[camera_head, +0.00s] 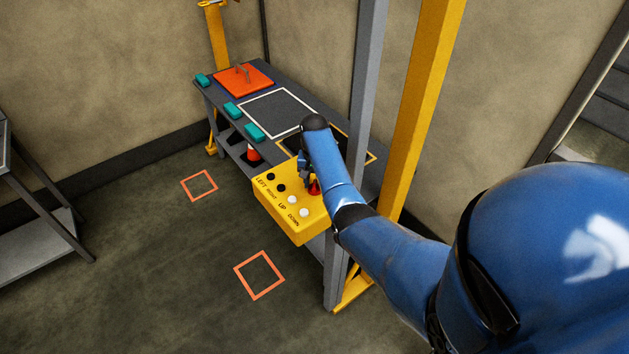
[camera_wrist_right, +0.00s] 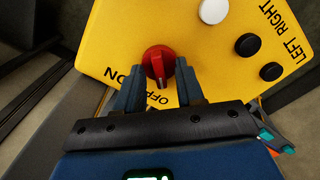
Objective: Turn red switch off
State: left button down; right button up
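The red switch (camera_head: 314,187) is a round knob with a raised ridge on the yellow control box (camera_head: 290,222). In the right wrist view the red switch (camera_wrist_right: 158,62) has its ridge pointing down the picture, near the OFF label, with ON to the left. My right gripper (camera_wrist_right: 160,74) is open, with its fingers apart on either side of the knob's lower part. I cannot tell whether they touch it. In the head view my right gripper (camera_head: 305,168) is partly hidden by my wrist. My left gripper is not in view.
Black and white buttons (camera_head: 304,213) sit beside the switch on the box. A grey post (camera_head: 362,90) and a yellow post (camera_head: 425,110) stand close to my right arm. Behind is a dark bench with an orange plate (camera_head: 243,80) and teal blocks (camera_head: 254,132).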

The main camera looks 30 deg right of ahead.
aim_at(314, 184)
dwell(0.3)
notch_tip(314, 184, up, 8)
jog(key=b, duration=0.2)
jog(key=shift+r+b, duration=0.1)
jog(key=shift+b, duration=0.25)
jog(key=shift+r+p, duration=1)
jog(key=shift+r, duration=0.3)
